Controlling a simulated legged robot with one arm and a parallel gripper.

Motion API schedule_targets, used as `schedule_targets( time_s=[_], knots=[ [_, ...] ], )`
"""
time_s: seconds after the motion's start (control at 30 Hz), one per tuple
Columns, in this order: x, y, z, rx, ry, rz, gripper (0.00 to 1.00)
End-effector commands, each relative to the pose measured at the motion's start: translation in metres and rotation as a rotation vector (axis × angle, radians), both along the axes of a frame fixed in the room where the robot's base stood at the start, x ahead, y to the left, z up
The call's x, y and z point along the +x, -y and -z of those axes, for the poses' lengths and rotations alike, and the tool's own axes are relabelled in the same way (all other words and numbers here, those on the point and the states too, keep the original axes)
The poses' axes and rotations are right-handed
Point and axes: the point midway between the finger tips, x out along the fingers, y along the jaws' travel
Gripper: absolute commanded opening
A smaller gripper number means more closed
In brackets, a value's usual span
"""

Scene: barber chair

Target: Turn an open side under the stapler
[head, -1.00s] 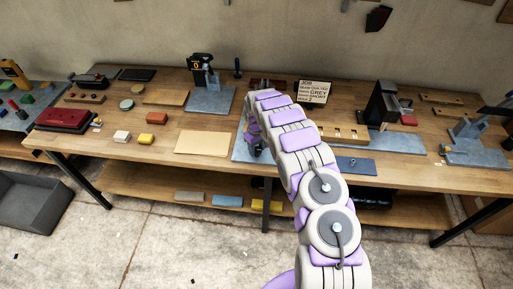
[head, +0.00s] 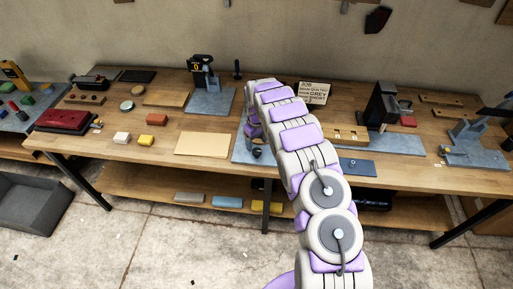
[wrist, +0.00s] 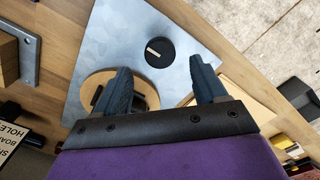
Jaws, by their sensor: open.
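In the wrist view a grey metal plate (wrist: 110,35) carries a black round knob (wrist: 160,52) with a pale mark. A round wooden disc (wrist: 90,97) lies on the plate beside the knob, partly covered by my left finger, with a small dark part on it. My gripper (wrist: 167,85) is open and empty over the plate, its fingers apart, the knob beyond the fingertips. In the head view the plate (head: 240,153) and knob (head: 257,153) show beside my arm, which hides the disc and gripper. I cannot tell which part is the stapler; a black upright device (head: 382,103) stands right.
A black device with a display (head: 200,65) stands on another grey plate behind left. A job sign (head: 314,92) stands at the back. A tan sheet (head: 203,144) lies left of the plate, and a slotted wooden block (head: 346,134) lies to the right.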

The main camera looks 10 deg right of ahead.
Motion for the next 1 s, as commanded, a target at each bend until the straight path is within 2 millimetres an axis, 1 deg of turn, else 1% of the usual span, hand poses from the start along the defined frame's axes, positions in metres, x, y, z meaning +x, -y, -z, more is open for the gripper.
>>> schedule_targets(
  time_s=[0.03,0.3,0.4,0.5,0.6,0.7,1.0],
  knots=[
    [0.001,0.0,-0.014,0.0,0.006,0.0,0.71],
    [0.003,-0.001,-0.074,0.001,0.008,0.0,0.71],
    [0.002,-0.001,-0.092,0.0,0.003,-0.001,0.71],
    [0.002,-0.001,-0.105,0.001,0.002,-0.001,0.71],
    [0.002,-0.001,-0.115,0.0,0.001,-0.001,0.71],
    [0.002,-0.001,-0.12,0.0,-0.001,-0.001,0.71],
    [0.001,-0.001,-0.122,0.0,-0.001,-0.001,0.71]
  ],
)
